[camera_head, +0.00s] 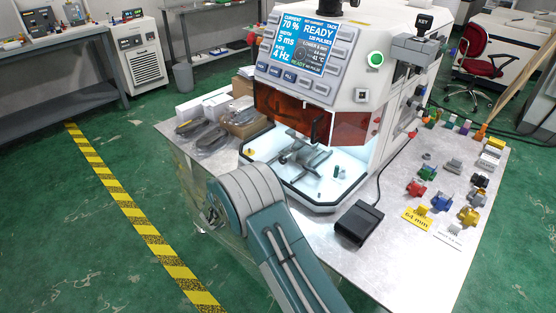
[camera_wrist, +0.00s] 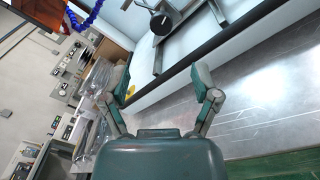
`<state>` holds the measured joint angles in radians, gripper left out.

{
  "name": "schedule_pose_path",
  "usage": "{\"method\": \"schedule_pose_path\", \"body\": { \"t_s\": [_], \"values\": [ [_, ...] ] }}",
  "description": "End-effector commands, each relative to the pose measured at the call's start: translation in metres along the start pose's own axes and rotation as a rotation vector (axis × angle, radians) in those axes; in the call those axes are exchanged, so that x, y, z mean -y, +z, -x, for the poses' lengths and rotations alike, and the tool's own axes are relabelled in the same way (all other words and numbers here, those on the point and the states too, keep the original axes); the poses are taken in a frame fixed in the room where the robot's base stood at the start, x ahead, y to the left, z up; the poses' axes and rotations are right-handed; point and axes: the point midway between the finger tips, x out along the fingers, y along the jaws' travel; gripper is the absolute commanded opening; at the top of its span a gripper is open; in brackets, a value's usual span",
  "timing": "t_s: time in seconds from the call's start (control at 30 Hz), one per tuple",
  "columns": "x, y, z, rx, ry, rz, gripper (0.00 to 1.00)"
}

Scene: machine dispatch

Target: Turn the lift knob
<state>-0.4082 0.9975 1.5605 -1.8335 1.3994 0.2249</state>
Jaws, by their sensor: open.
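In the wrist view, my gripper (camera_wrist: 163,88) is open and empty, with its two fingers spread wide. A round black knob (camera_wrist: 161,23) on a light metal frame shows beyond and above the fingertips, apart from them. I take it to be the lift knob. In the head view, the grey metal lift stage (camera_head: 303,160) stands inside the lit chamber of the white machine (camera_head: 352,92); the knob is too small to make out there. My arm crosses in front of the chamber's lower left, and my gripper is hidden in the head view.
An amber window (camera_head: 350,129) hangs over the chamber opening. A black pedal (camera_head: 358,222) lies on the table (camera_head: 400,280), with several small coloured parts to its right. Bagged grey parts (camera_head: 203,133) lie left of the machine. A dark edge (camera_wrist: 200,58) runs beyond my right finger.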

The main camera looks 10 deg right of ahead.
Motion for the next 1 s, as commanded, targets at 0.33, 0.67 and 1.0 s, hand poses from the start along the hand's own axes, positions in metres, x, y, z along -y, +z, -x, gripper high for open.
{"method": "schedule_pose_path", "body": {
  "t_s": [0.33,0.67,1.0],
  "values": [
    [0.001,0.0,-0.048,0.002,-0.001,0.0,0.79],
    [-0.001,-0.001,-0.098,0.002,0.001,0.002,0.79],
    [0.0,0.0,-0.108,0.001,0.001,0.001,0.79]
  ]
}}
